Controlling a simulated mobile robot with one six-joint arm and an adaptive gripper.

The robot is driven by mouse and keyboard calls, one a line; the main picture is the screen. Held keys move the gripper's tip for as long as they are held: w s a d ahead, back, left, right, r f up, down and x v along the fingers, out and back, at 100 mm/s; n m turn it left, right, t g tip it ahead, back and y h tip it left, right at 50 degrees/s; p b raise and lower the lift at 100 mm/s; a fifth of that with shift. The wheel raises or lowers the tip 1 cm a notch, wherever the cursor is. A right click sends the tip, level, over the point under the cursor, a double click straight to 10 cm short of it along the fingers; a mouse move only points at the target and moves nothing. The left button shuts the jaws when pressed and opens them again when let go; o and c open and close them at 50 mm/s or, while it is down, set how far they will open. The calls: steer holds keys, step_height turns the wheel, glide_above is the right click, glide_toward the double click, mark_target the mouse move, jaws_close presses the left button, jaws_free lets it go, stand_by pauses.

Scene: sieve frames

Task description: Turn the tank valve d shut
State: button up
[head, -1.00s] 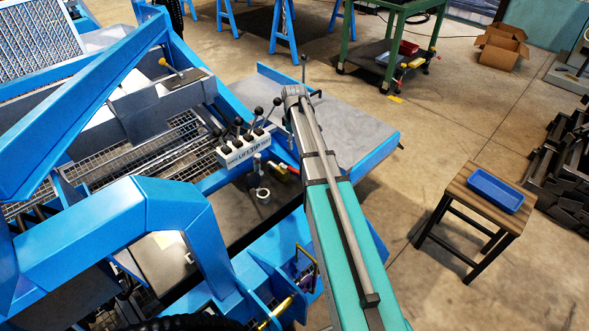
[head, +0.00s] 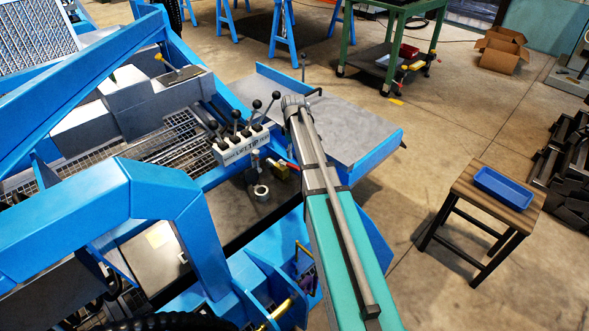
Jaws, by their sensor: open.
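A small valve with a red and yellow part (head: 288,164) shows at the edge of the dark tank top (head: 235,212), just right of the lever block. I cannot read a letter on it, so I cannot tell if it is valve d. A round grey filler neck (head: 261,192) stands on the tank top in front of it. A long teal and grey beam (head: 330,215), which looks like my arm, rises from the bottom to just right of the valve. No gripper fingers can be made out.
A white lever block (head: 240,146) with several black-knobbed levers stands beside the valve. Blue frame beams (head: 155,190) cross the left. A grey, blue-edged plate (head: 340,122) lies behind. A stool (head: 486,205) with a blue tray (head: 504,188) stands right on open floor.

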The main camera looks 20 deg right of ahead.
mark_target(294, 166)
steer(key=shift+f+b, duration=3)
steer(key=shift+f, duration=0.3)
jaws_close()
